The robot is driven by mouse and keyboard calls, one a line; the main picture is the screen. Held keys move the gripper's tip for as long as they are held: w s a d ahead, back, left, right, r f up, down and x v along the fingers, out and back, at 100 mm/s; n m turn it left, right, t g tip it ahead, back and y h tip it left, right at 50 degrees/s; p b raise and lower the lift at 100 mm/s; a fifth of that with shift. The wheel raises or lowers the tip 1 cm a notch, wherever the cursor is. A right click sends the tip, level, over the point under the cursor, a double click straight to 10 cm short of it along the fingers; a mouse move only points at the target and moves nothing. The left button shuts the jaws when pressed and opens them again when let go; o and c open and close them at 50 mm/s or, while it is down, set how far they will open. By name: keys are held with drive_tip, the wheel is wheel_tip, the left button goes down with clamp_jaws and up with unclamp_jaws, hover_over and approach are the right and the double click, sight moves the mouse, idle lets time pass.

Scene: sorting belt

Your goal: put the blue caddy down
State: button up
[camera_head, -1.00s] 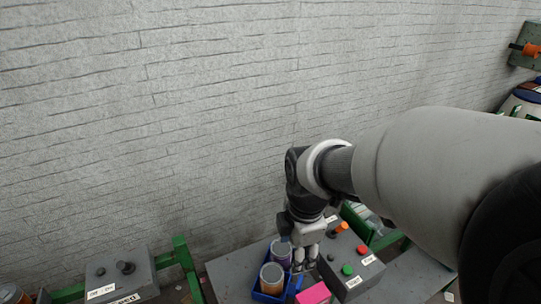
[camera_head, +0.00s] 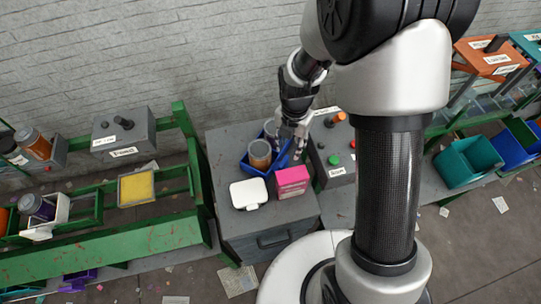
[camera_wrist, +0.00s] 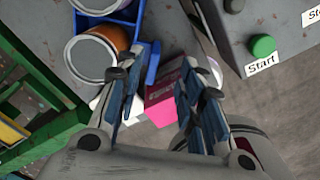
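The blue caddy (camera_head: 247,166) appears to rest upright on the grey cabinet top (camera_head: 222,148). It holds a brown jar with a grey lid (camera_head: 260,154) and a second jar (camera_head: 271,129), partly hidden behind it. My gripper (camera_head: 297,154) is at the caddy's right side, pointing down. In the wrist view the fingers of my gripper (camera_wrist: 163,85) stand apart. A blue upright part of the caddy (camera_wrist: 153,62) shows near the left finger; whether they touch cannot be told.
A pink box (camera_head: 292,181) and a white container (camera_head: 249,194) stand in front of the caddy. A control box with buttons (camera_head: 335,160) is close on the right. A green conveyor frame (camera_head: 195,150) runs at the left. Teal and blue bins (camera_head: 468,163) stand at the far right.

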sight(288, 156)
drive_tip(key=f, duration=0.2)
drive_tip(key=f+b, duration=0.1)
drive_tip(key=f, duration=0.1)
drive_tip(key=f+b, duration=0.1)
drive_tip(key=f, duration=0.2)
drive_tip(key=shift+w+a+f, duration=0.1)
drive_tip(key=shift+w+a, duration=0.15)
clamp_jaws()
idle(0.6)
